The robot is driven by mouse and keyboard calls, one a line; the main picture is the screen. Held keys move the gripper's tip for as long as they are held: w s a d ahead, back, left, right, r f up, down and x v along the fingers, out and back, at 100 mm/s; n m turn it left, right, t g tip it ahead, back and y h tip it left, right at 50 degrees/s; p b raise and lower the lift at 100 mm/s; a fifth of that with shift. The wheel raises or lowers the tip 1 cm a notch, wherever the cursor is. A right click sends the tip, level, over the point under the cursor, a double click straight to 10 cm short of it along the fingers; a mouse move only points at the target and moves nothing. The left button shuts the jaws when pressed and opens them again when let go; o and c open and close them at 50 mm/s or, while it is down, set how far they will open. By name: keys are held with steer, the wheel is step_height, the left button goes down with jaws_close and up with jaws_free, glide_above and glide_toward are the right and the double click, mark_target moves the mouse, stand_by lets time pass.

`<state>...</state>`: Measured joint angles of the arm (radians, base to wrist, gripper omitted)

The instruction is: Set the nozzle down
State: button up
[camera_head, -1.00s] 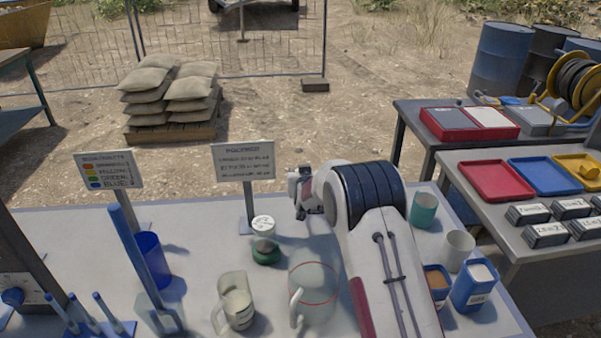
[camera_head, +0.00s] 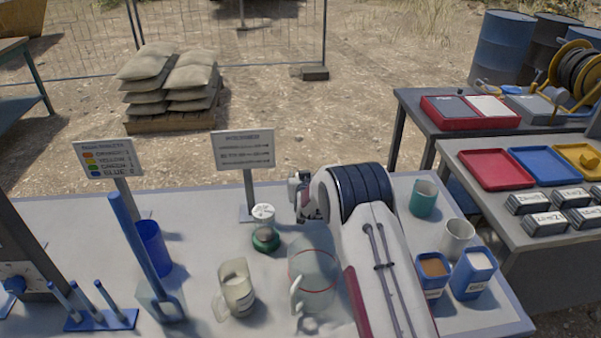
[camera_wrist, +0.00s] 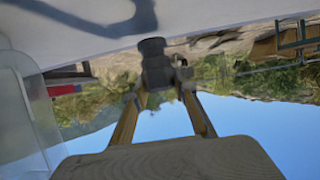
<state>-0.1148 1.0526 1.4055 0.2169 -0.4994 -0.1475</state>
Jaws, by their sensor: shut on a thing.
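My gripper (camera_wrist: 155,75) shows in the wrist view, with its two yellowish fingers closed around a dark grey, short cylindrical piece, which appears to be the nozzle (camera_wrist: 153,55). The nozzle is at the fingertips, with the pale tabletop (camera_wrist: 180,15) beyond it at the top of the picture. I cannot tell whether it touches the surface. In the head view my arm reaches over the pale table (camera_head: 75,225), and the fingers and nozzle are hidden or too small to make out.
A clear jug (camera_head: 328,262) with a red line stands left of my arm. A cream jug (camera_head: 238,290), a green-based jar (camera_head: 265,240) and a blue cup (camera_head: 151,245) stand further left. A teal mug (camera_head: 424,198), white mug (camera_head: 456,238) and blue tubs (camera_head: 474,275) stand right.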

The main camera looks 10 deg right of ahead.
steer(key=shift+f, duration=0.8)
stand_by(0.8)
steer(key=o, duration=1.2)
steer(key=shift+f, duration=0.1)
steer(key=shift+s, duration=0.2)
steer(key=shift+v, duration=1.1)
steer(key=shift+s+r, duration=0.2)
steer(key=shift+r, duration=3.45)
